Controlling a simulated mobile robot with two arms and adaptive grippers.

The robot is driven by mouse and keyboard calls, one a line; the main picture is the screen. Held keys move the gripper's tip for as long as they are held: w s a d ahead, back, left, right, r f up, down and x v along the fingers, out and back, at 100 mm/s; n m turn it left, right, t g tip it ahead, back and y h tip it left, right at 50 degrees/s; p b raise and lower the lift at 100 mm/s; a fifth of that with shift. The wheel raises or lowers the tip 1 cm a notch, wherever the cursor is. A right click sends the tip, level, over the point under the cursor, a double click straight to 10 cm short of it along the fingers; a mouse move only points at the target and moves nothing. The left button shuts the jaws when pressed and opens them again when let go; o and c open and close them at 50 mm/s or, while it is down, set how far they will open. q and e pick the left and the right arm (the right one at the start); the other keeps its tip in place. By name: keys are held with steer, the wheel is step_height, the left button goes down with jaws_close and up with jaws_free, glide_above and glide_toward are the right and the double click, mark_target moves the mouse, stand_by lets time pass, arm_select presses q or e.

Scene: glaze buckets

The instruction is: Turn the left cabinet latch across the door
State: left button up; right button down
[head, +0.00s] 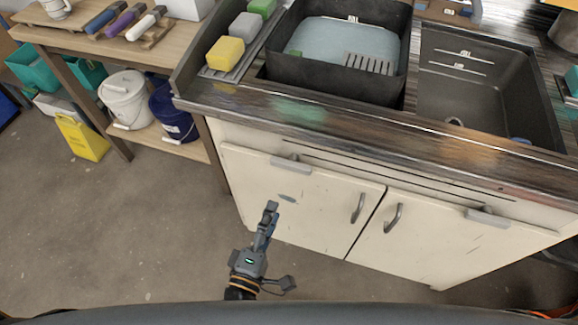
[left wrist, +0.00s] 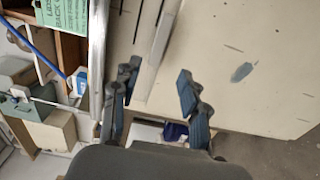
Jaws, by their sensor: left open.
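The left cabinet latch (head: 291,163) is a short grey bar at the top edge of the left cabinet door (head: 310,205). It lies roughly along that edge in the head view. My left gripper (head: 271,208) is in front of the door, below and left of the latch in the picture, and apart from it. In the left wrist view its two dark fingers (left wrist: 157,80) are spread with nothing between them, facing the cream cabinet front. My right gripper is not in view.
The right door (head: 440,240) has its own latch (head: 487,215); two curved handles (head: 358,208) flank the middle gap. The counter edge (head: 380,137) overhangs above. A shelf with a white bucket (head: 125,98) and a blue bucket (head: 172,115) stands left. The floor before the cabinet is clear.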

mark_target(290, 169)
arm_select(q)
steer(key=p+x, duration=0.1)
steer(key=x, duration=1)
steer(key=shift+w+d, duration=0.2)
steer(key=shift+w, duration=0.3)
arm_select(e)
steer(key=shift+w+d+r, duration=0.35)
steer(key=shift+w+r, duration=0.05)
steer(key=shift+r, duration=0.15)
arm_select(q)
jaws_close()
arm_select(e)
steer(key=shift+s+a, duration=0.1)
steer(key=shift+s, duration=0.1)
